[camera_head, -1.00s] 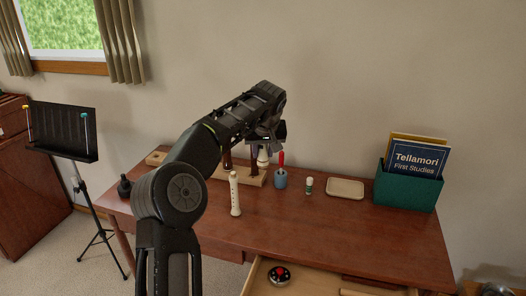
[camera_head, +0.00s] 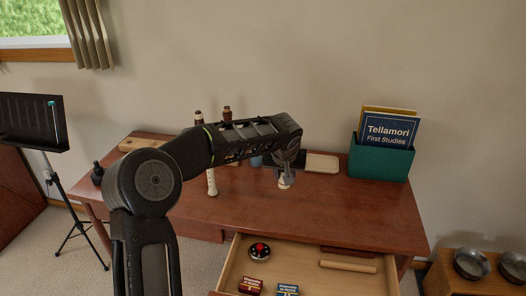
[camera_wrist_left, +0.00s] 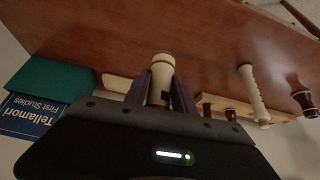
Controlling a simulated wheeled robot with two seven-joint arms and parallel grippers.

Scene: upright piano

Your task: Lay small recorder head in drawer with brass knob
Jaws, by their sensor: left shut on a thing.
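My left gripper (camera_head: 284,172) is shut on the small cream recorder head (camera_head: 285,182) and holds it above the desk top. In the left wrist view the recorder head (camera_wrist_left: 161,66) points out between the two fingers of the gripper (camera_wrist_left: 160,88). An open drawer (camera_head: 228,270) juts from the desk front, below and nearer than the gripper. Its front face and any knob are out of view. My right gripper is not in view.
The drawer holds a round black-and-red tin (camera_head: 260,252), a red box (camera_head: 250,286), a blue box (camera_head: 286,290) and wooden rods (camera_head: 347,266). A cream recorder piece (camera_head: 212,183) stands on the desk. A shallow tray (camera_head: 322,163) and green book box (camera_head: 380,164) stand behind.

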